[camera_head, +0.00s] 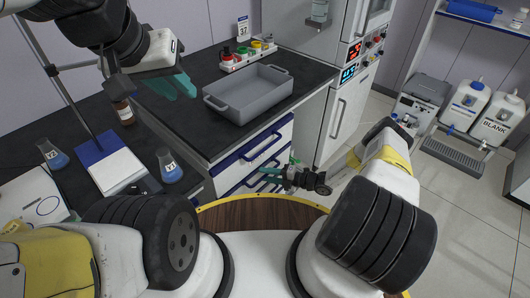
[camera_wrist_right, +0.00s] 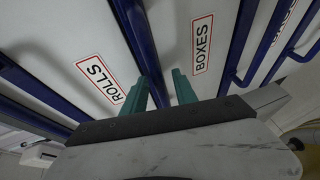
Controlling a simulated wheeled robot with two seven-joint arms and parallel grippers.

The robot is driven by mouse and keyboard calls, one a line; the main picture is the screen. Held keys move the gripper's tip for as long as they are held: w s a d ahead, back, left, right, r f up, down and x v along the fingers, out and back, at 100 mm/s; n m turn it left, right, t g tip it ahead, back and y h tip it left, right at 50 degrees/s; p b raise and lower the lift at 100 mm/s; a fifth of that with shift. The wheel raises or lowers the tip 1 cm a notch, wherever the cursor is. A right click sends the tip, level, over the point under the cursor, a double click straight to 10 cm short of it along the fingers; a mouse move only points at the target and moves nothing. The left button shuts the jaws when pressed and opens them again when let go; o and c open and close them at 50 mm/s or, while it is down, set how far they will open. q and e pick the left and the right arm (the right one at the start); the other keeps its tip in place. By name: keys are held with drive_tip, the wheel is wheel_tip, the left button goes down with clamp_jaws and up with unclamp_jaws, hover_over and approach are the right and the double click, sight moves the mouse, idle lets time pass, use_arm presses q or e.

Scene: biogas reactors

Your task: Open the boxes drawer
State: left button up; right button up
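The drawer cabinet (camera_head: 221,181) has drawers with blue bar handles and appears shut. The BOXES label (camera_wrist_right: 203,44) is on a grey drawer front in the right wrist view, with the ROLLS label (camera_wrist_right: 100,78) on the front to its left. A blue handle (camera_wrist_right: 138,38) runs between the two labels. My right gripper (camera_wrist_right: 160,90) is open, its green fingers on either side of this handle; I cannot tell whether they touch it. It also shows at the drawer fronts in the head view (camera_head: 271,175). My left gripper (camera_head: 175,87) appears open and empty above the dark counter.
A grey tray (camera_head: 224,107) and a bottle rack (camera_head: 248,53) stand on the counter. Two flasks (camera_head: 171,172) (camera_head: 56,159) and a brown bottle (camera_head: 123,113) stand at left. Another blue handle (camera_wrist_right: 238,45) is right of the BOXES label. Free floor lies at right.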

drive_tip(key=shift+a, duration=0.1)
clamp_jaws()
idle(1.4)
